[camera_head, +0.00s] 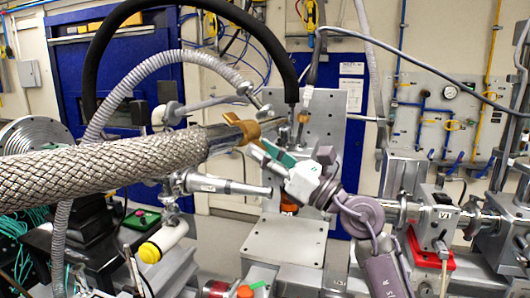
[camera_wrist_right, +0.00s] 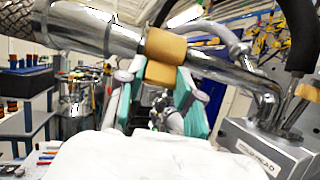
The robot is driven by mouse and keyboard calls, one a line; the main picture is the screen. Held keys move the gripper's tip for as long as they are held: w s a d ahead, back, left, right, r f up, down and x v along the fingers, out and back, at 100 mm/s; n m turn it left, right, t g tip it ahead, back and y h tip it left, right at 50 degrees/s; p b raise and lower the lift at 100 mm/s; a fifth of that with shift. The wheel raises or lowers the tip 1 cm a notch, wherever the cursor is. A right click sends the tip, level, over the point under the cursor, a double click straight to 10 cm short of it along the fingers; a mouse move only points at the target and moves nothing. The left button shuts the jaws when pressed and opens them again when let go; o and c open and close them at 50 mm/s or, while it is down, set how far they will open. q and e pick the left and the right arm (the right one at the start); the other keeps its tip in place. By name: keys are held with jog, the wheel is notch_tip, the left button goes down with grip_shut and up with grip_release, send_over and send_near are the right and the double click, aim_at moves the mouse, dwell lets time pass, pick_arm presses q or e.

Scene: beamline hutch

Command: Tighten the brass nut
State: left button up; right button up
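The brass nut (camera_head: 246,129) sits at the metal end of a thick braided hose (camera_head: 110,168), with lugs sticking out from it. It also shows in the right wrist view (camera_wrist_right: 165,58), at the top middle, around the joint of a shiny metal pipe. My right gripper (camera_head: 264,152) reaches up to the nut from the lower right. In the right wrist view its teal-padded fingers (camera_wrist_right: 157,80) stand apart, with the nut's lower lug between or just beyond their tips. I cannot tell whether both pads touch it. My left gripper is not in view.
A black hose (camera_head: 262,32) arches above the nut. A grey corrugated hose (camera_head: 130,78) hangs at the left. A metal block (camera_head: 284,240) stands below my gripper. A beam pipe unit (camera_head: 438,215) is at the right. Space around the nut is crowded.

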aim_at(254, 128)
grip_shut()
jog(key=r+g+h+p, duration=0.1)
jog(key=h+p, duration=0.1)
jog(key=p, duration=0.3)
jog(key=d+r+g+h+p, duration=0.1)
jog(key=r+p, duration=0.1)
jog(key=p, duration=0.4)
jog(key=shift+s+r+g+h, duration=0.15)
jog(key=shift+g+h, duration=0.25)
jog(key=shift+r+n+g+h+p, duration=0.15)
jog(key=shift+n+g+h+p, duration=0.15)
jog(key=shift+g+h+p, duration=0.15)
jog(key=shift+r+h, duration=0.15)
jog(key=shift+h, duration=0.1)
jog(key=shift+r+g+h+p, duration=0.35)
jog(key=shift+g+h, duration=0.3)
jog(key=shift+h, duration=0.15)
jog(key=g+h, duration=0.1)
jog(key=r+g+h, duration=0.1)
jog(key=shift+w+a+r+h, duration=0.2)
jog(key=shift+w+r+h, duration=0.1)
jog(key=shift+h, duration=0.1)
jog(key=shift+w+a+r+g+h, duration=0.15)
jog(key=shift+r+g+h, duration=0.1)
jog(key=shift+g+h, duration=0.25)
jog(key=shift+a+r+g+h, duration=0.15)
jog(key=shift+r+g+h, duration=0.15)
jog(key=shift+h, duration=0.4)
jog(key=shift+f+p, duration=0.1)
jog(key=shift+p, duration=0.2)
